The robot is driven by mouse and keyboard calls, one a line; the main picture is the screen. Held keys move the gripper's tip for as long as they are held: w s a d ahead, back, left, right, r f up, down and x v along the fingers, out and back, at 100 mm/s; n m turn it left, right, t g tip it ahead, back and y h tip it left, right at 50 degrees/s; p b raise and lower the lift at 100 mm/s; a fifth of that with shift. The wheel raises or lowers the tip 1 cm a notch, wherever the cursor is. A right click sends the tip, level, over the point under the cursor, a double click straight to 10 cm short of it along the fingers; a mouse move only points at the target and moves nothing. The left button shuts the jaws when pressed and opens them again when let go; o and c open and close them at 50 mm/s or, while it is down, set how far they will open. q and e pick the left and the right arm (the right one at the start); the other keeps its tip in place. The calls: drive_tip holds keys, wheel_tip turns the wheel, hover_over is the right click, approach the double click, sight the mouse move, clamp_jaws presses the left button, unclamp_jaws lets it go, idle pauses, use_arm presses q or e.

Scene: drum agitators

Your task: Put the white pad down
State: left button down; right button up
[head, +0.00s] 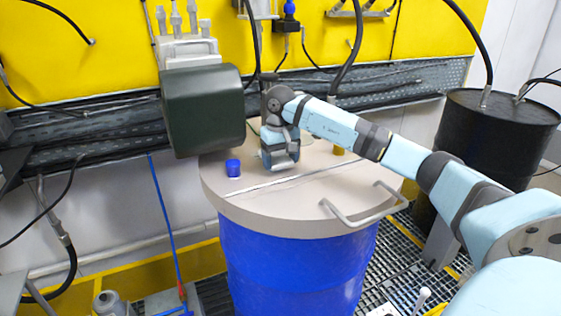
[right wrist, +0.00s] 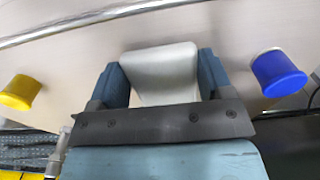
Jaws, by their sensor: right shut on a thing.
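The white pad (right wrist: 160,72) sits between the two blue-grey fingers of my right gripper (right wrist: 160,80) in the right wrist view. The fingers are shut on its sides. In the head view my right gripper (head: 280,158) points down at the beige drum lid (head: 260,208), between the blue cap and the yellow cap. The pad is mostly hidden by the gripper there, and I cannot tell whether it touches the lid. My left gripper is not in view.
A blue cap (head: 233,168) and a yellow cap (head: 338,150) stand on the lid of the blue drum (head: 290,265). A metal rod crosses the lid, and a handle (head: 362,212) is at its front right. A dark green housing (head: 203,110) hangs left of the gripper. A black drum (head: 495,135) stands right.

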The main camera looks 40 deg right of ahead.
drive_tip(key=shift+f, duration=0.7)
drive_tip(key=shift+f, duration=0.1)
drive_tip(key=o, duration=0.9)
